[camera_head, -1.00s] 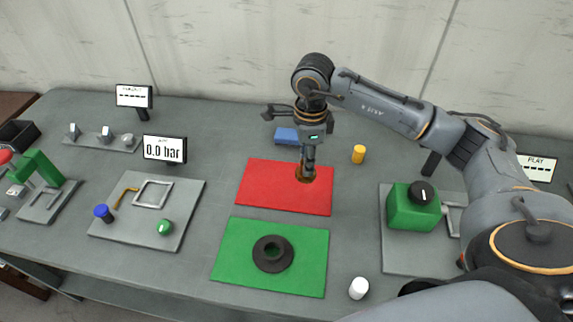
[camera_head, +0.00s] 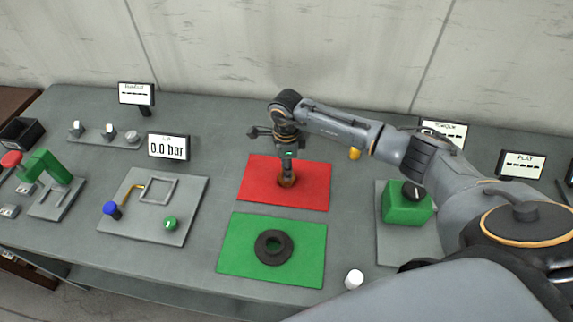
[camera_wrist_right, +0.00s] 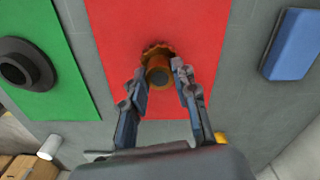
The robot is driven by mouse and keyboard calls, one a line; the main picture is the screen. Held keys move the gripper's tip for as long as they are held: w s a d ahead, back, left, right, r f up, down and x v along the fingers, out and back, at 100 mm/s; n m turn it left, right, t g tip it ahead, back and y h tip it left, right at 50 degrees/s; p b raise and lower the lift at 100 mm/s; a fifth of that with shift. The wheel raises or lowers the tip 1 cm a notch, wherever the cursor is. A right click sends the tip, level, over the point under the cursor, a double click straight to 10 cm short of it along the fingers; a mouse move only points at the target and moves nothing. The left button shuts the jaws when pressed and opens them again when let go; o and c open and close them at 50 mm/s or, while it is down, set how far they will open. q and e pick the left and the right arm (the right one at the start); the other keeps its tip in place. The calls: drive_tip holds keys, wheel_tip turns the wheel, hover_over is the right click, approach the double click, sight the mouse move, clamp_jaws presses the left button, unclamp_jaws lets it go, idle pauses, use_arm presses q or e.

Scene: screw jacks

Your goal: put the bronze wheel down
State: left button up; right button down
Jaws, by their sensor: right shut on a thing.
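The bronze wheel (camera_wrist_right: 158,62) is between the fingertips of my right gripper (camera_wrist_right: 160,84) in the right wrist view, over the red mat (camera_wrist_right: 112,38). In the head view the wheel (camera_head: 286,181) shows at the lower tip of the right gripper (camera_head: 287,172), over the middle of the red mat (camera_head: 312,197). The right gripper points down and is shut on the wheel. Whether the wheel touches the mat cannot be told. My left gripper is not in view.
A dark flanged ring (camera_head: 273,247) lies on the green mat (camera_head: 230,255) in front. A white cylinder (camera_head: 354,279) stands right of the green mat. A yellow cylinder (camera_head: 355,154) and a blue block (camera_wrist_right: 291,43) are near the red mat. A green box (camera_head: 405,207) stands at right.

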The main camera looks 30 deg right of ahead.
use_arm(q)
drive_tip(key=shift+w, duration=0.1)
use_arm(e)
drive_tip(key=shift+f, duration=0.1)
drive_tip(key=c, duration=1)
unclamp_jaws()
drive_tip(key=shift+c, duration=0.2)
use_arm(q)
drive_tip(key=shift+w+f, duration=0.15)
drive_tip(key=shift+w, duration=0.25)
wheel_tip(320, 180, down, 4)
drive_tip(key=b, duration=0.4)
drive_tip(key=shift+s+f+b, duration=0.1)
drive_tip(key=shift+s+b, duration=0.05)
drive_tip(key=shift+b, duration=0.15)
use_arm(e)
wheel_tip(320, 180, up, 12)
